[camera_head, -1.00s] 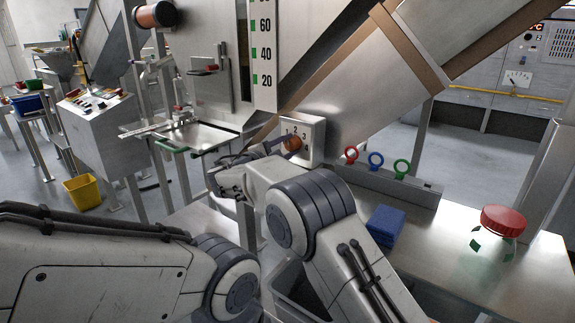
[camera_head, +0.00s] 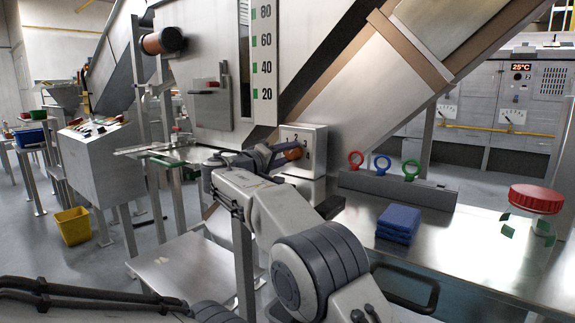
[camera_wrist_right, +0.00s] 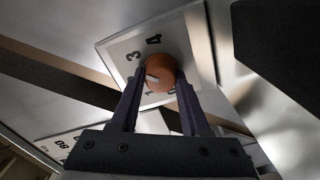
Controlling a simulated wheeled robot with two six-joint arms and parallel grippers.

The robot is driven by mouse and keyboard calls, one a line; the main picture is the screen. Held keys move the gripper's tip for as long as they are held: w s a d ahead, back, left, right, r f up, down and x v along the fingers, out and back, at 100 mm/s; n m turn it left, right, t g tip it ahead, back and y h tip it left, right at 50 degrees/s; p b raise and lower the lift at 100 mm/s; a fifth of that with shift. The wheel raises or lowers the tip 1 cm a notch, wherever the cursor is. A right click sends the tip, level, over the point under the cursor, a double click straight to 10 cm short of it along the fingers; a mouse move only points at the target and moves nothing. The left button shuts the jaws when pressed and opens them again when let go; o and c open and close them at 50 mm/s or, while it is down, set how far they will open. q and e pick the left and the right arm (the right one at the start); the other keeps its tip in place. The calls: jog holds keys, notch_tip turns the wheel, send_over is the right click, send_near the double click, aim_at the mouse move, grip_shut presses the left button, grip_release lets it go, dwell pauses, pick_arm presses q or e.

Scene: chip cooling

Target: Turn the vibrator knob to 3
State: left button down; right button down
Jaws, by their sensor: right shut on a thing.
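The vibrator knob (camera_head: 294,153) is a round orange knob on a pale square panel (camera_head: 316,135) with printed numbers, on the machine below the chute. My right gripper (camera_head: 279,156) reaches it from the left in the head view and is shut on it. In the right wrist view the knob (camera_wrist_right: 165,72) sits between the tips of the two dark fingers (camera_wrist_right: 160,88). The digits 3 and 4 show at the panel's upper left. A pale pointer mark shows on the knob, but I cannot tell exactly which number it points to. My left gripper is not in view.
Red, blue and green rings (camera_head: 382,163) stand on a grey block right of the panel. A folded blue cloth (camera_head: 398,222) and a red-lidded jar (camera_head: 536,198) are on the metal table (camera_head: 470,235). A yellow bin (camera_head: 72,226) stands on the floor at left.

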jog(key=shift+a+f+m+b, duration=0.1)
jog(key=shift+f+m+b, duration=0.15)
jog(key=shift+m+b, duration=0.35)
jog(key=shift+m, duration=0.3)
jog(key=shift+c, duration=1.9)
grip_release()
jog(key=shift+r, duration=0.1)
jog(key=shift+r, duration=0.1)
jog(key=shift+s, duration=0.1)
jog(key=v, duration=1)
jog(key=shift+s+a, duration=0.1)
jog(key=shift+s, duration=0.05)
jog(key=shift+r, duration=0.1)
